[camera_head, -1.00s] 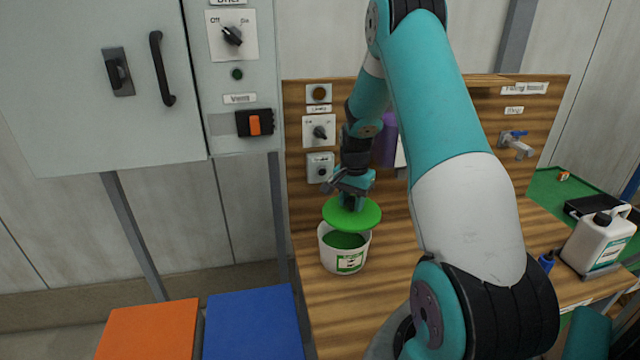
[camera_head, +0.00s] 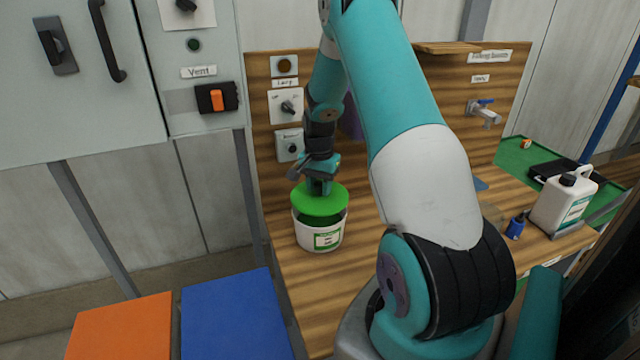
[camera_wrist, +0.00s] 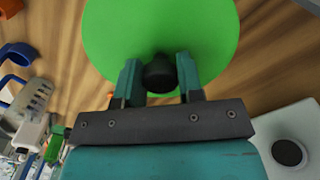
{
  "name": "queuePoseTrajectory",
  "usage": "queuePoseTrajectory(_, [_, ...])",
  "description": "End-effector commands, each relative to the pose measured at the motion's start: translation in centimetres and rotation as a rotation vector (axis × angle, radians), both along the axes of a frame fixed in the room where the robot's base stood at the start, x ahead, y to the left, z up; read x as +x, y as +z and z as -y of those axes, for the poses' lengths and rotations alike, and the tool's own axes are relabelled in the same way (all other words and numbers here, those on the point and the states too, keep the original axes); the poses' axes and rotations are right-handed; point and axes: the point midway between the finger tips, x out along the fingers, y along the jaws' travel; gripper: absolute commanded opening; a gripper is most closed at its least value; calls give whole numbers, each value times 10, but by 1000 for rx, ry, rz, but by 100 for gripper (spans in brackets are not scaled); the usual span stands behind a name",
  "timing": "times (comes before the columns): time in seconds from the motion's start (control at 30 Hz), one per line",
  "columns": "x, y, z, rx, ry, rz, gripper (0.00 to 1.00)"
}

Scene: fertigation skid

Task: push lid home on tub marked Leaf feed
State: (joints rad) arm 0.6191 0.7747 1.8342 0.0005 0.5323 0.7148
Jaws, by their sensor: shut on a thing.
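The green lid (camera_head: 320,200) is a round disc held over the white tub (camera_head: 318,237), which stands on the wooden bench. The tub has a green-and-white label, too small to read. The lid covers the back of the tub's mouth; a dark green gap shows under its front right edge, so it does not sit flat on the rim. My gripper (camera_head: 320,187) is above the lid, shut on its black knob. In the wrist view the lid (camera_wrist: 160,40) fills the top middle, with the knob (camera_wrist: 159,74) between my two fingers (camera_wrist: 160,80). The tub is hidden there.
A wooden back panel with switches (camera_head: 288,107) stands close behind my gripper. A white jug (camera_head: 565,203) and a small blue bottle (camera_head: 515,228) stand at the right. Orange (camera_head: 120,328) and blue (camera_head: 235,318) panels lie at lower left. Bare bench (camera_head: 295,285) lies before the tub.

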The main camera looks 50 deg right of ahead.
Motion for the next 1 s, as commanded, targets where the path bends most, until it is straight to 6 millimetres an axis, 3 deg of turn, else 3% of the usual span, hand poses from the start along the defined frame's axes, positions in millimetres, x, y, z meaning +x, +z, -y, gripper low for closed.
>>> queuePoseTrajectory(1.0, [-1, -11, -1, 0, -1, 0, 11])
